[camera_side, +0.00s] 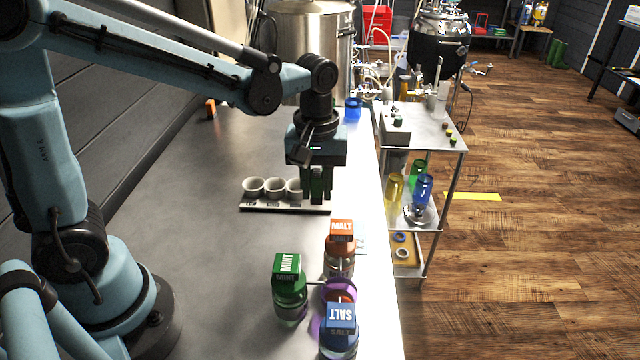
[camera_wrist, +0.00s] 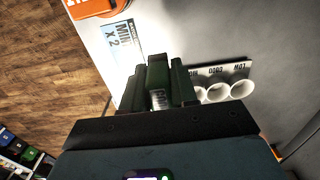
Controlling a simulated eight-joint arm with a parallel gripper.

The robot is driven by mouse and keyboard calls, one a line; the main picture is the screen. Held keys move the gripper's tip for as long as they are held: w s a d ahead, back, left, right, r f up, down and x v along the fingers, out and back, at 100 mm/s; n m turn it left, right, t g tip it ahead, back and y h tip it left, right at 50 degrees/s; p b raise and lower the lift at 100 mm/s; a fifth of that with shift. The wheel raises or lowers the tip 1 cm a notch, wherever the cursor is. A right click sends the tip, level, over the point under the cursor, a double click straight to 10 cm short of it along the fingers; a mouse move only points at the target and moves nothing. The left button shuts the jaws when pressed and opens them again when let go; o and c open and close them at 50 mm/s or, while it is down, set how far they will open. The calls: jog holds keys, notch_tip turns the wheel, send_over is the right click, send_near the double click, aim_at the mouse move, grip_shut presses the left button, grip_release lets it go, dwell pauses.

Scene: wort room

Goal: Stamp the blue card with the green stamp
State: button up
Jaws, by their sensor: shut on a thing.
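My gripper (camera_side: 317,190) hangs over the steel table, just right of the white cups. It is shut on a dark green block, which I take for the green stamp (camera_side: 317,186). In the wrist view the green stamp (camera_wrist: 158,75) stands between the fingertips, with a pale marked patch low on its near face. A pale blue-and-white card (camera_wrist: 123,42) printed "MINT x 2" lies flat just beyond the fingers in the wrist view. In the side view the card is mostly hidden by the jars, and its colour is unclear. I cannot see the stamp's underside.
Three white cups (camera_side: 273,188) stand on a labelled strip beside my gripper. Jars with orange MALT (camera_side: 341,230), green MINT (camera_side: 288,263) and blue SALT (camera_side: 340,316) lids stand nearer. A blue object (camera_side: 353,108) sits at the far edge. A steel cart (camera_side: 450,140) is to the right.

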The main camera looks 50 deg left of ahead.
jog(key=shift+w+d+f, duration=0.6)
jog(key=shift+w+f, duration=0.5)
jog(key=shift+f, duration=0.3)
jog(key=shift+w+d+f, duration=0.55)
jog(key=shift+w+f, duration=0.6)
jog(key=shift+f, duration=0.3)
jog(key=shift+w+d+f, duration=0.6)
jog(key=shift+w+f, duration=0.5)
jog(key=shift+f, duration=0.3)
jog(key=shift+f, duration=0.5)
notch_tip(320, 180, up, 7)
dwell(0.3)
